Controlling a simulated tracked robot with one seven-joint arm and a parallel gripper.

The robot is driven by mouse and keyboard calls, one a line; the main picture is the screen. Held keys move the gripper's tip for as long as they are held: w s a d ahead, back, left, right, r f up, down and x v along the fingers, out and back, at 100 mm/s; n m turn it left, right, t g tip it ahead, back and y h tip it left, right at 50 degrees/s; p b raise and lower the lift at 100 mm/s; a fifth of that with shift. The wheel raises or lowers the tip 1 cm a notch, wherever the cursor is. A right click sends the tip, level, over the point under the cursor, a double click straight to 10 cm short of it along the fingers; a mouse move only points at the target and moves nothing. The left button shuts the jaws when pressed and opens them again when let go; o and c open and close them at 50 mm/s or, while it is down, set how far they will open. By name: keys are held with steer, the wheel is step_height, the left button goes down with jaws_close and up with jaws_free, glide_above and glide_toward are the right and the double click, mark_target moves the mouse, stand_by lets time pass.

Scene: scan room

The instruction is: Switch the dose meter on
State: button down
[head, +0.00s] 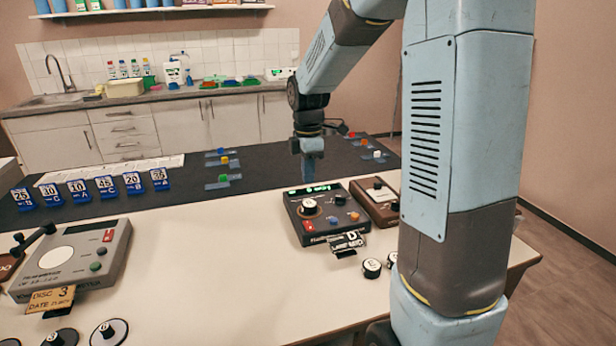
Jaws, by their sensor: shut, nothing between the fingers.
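A dark box-shaped instrument (316,236) stands on the white table right of the middle. It has a lit green display strip, a round white-topped dial, blue and orange knobs and a red switch on its face. A grey instrument (100,240) with a round pale window, a red switch and green and black buttons stands at the left. I cannot read which one is the dose meter. My gripper (308,180) points down, shut and empty, at the back edge of the dark instrument. I cannot tell whether its tips touch anything.
A brown box (375,207) sits close right of the dark instrument. Small round lettered pieces (371,268) lie in front. Blue numbered cards (77,191) stand on the dark mat (265,160) at the left. The white table's middle (215,250) is clear.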

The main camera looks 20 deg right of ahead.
mark_target(310, 227)
steer(key=shift+s+d, duration=0.1)
steer(key=shift+s, duration=0.65)
steer(key=shift+f, duration=0.15)
step_height(310, 227, down, 14)
steer(key=shift+r, duration=0.1)
stand_by(0.6)
steer(key=shift+s, duration=0.2)
stand_by(0.3)
steer(key=shift+f, duration=0.2)
steer(key=shift+w, duration=0.15)
